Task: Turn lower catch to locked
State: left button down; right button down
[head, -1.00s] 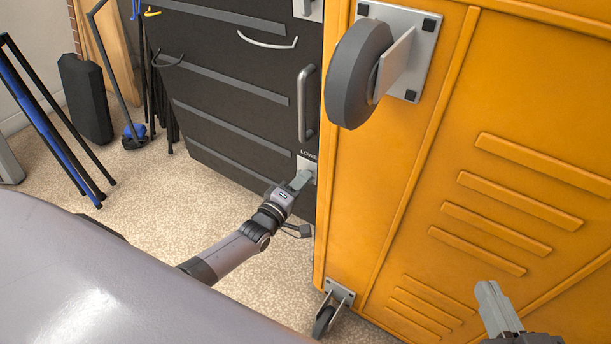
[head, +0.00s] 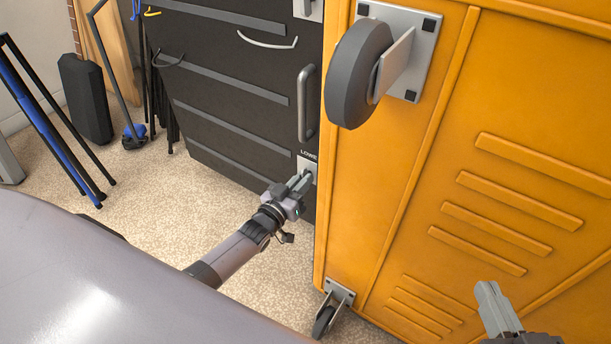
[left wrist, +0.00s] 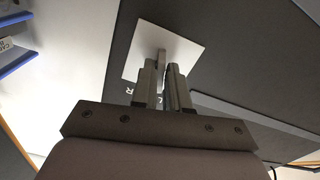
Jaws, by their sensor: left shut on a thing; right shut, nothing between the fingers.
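The lower catch has a pale plate (head: 307,165) low on the black cabinet front, under a partly hidden "LOWE" label. In the left wrist view the plate (left wrist: 143,42) appears tilted, with a small grey catch handle (left wrist: 162,57) standing out from it. My left gripper (head: 301,181) reaches the plate, its fingers (left wrist: 163,75) shut on the catch handle from both sides. The fingers hide most of the handle, so I cannot tell its setting. My right gripper (head: 487,290) is shut and empty, in front of the orange panel, away from the catch.
The orange cabinet panel (head: 400,180) stands close on the right, with a large caster wheel (head: 358,75) and a lower caster (head: 325,318). A vertical handle (head: 306,105) is above the catch. Speckled floor (head: 150,190) is open left of my left arm.

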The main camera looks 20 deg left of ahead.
pick_arm(q)
jog(key=shift+m, duration=1.1)
jog(key=c, duration=1.3)
grip_release()
jog(key=s+p, duration=0.1)
jog(key=s, duration=0.1)
jog(key=s+p, duration=0.1)
jog(key=s, duration=0.1)
jog(key=s+a+p, duration=0.1)
jog(key=s, duration=0.1)
